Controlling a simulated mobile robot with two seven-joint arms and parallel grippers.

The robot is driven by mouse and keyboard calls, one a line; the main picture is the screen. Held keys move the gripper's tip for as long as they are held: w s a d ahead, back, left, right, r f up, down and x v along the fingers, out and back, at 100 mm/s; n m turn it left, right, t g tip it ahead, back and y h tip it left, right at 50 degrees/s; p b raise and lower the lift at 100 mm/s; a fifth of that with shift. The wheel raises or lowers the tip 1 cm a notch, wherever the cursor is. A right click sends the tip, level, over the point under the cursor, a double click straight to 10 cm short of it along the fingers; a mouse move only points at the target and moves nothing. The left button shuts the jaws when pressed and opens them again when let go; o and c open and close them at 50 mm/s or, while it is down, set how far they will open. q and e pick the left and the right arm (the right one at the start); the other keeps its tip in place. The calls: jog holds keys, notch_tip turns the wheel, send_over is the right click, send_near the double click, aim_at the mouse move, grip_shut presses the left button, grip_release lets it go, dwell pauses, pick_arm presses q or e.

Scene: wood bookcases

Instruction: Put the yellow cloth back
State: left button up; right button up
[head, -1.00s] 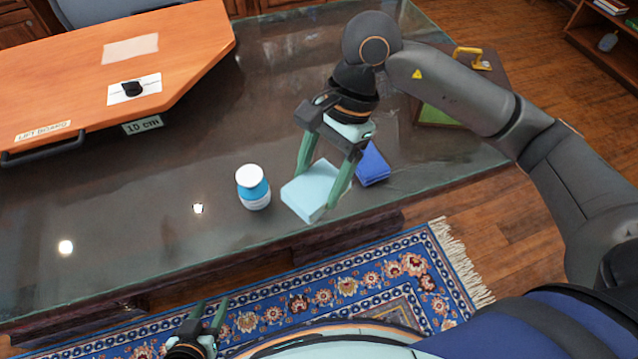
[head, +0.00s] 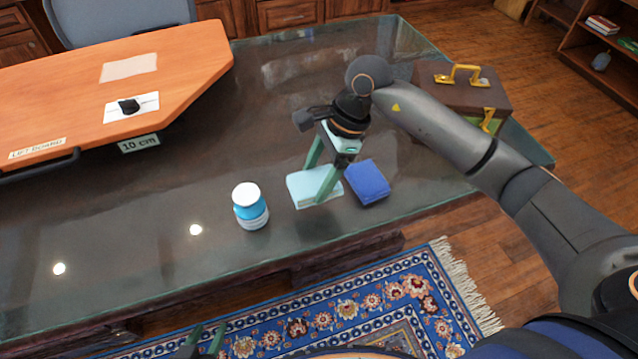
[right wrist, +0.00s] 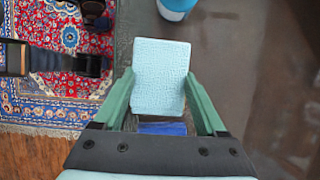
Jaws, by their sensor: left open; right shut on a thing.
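No yellow cloth shows in these views. My right gripper (head: 318,182) is shut on a folded light-blue cloth (head: 302,188), low over the glossy table (head: 285,130); I cannot tell whether the cloth touches the top. The right wrist view shows this light-blue cloth (right wrist: 160,75) between the two green fingers. A folded dark-blue cloth (head: 367,184) lies on the table just right of it. In the right wrist view, part of the dark-blue cloth (right wrist: 162,128) shows behind the held one. My left gripper (head: 205,342) is open and empty at the bottom edge, below the table's front.
A white-and-blue jar (head: 250,206) stands left of the light-blue cloth. An orange lift board (head: 190,70) with a "10 cm" label (head: 139,144) covers the table's left. A brown case (head: 465,92) with yellow handle stands at the right, partly behind my arm. A patterned rug (head: 330,310) lies in front.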

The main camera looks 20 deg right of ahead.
aim_at(323, 169)
jog(key=w+f, duration=0.1)
jog(key=w+d+f, duration=0.1)
jog(key=shift+f, duration=0.4)
notch_tip(323, 169, down, 3)
jog(key=shift+w+f, duration=0.1)
jog(key=shift+w, duration=0.05)
jog(key=shift+d+f, duration=0.1)
jog(key=shift+f, duration=0.1)
jog(key=o, duration=1.2)
jog(key=shift+o, duration=0.2)
jog(key=shift+r, duration=0.1)
jog(key=shift+r, duration=0.2)
jog(key=v, duration=1.2)
